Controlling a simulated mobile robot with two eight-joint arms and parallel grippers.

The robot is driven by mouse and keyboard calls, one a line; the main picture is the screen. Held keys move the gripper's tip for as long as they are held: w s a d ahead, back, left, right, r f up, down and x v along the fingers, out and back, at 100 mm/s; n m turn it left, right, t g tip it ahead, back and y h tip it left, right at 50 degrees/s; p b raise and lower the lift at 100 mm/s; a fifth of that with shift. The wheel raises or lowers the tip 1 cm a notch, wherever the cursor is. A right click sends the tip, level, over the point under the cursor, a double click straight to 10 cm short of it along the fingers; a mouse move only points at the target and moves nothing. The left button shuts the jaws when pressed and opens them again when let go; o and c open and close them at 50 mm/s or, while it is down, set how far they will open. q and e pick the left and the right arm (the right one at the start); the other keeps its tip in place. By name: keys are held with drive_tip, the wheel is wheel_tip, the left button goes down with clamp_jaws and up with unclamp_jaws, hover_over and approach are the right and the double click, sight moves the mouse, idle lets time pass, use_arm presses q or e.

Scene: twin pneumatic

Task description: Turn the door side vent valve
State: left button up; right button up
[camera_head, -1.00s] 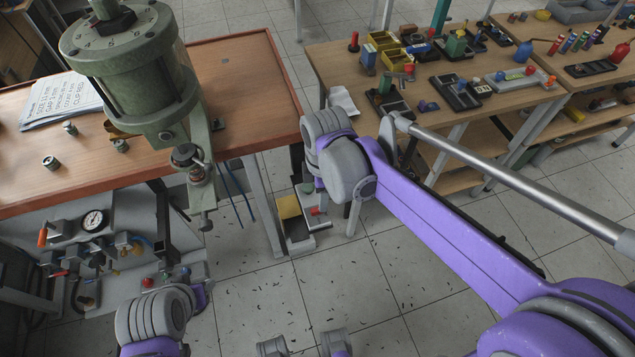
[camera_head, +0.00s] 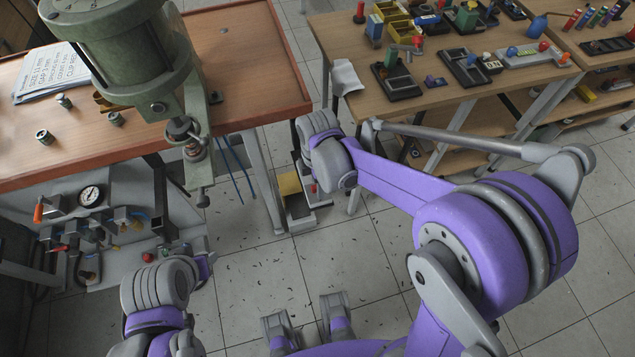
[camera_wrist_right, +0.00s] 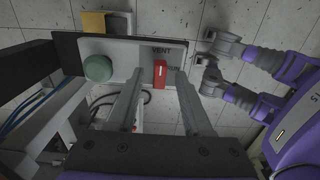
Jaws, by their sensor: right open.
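In the right wrist view a small red valve handle (camera_wrist_right: 160,74) stands on a pale panel (camera_wrist_right: 122,51) beside the label "VENT". It lines up with the panel's short side. My right gripper (camera_wrist_right: 161,84) is open and empty, with one finger on each side of the handle in this view. I cannot tell whether the fingers touch it. In the head view the wrist (camera_head: 328,160) hides the right fingers, and only a speck of red (camera_head: 314,187) shows below. My left arm (camera_head: 160,285) is at the lower left; its fingers are not clear.
A green round knob (camera_wrist_right: 98,68) shares the panel, and a yellow block (camera_head: 289,184) is beside it. The wooden bench (camera_head: 250,70) with a green press is at the left. Another table (camera_head: 430,96) with parts is behind my right arm. Floor between is open.

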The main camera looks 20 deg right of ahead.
drive_tip(key=shift+f, duration=0.15)
clamp_jaws()
idle(0.5)
drive_tip(key=m+b, duration=0.1)
drive_tip(key=m, duration=0.7)
drive_tip(key=m+b, duration=0.1)
drive_tip(key=m, duration=0.8)
drive_tip(key=shift+m, duration=0.4)
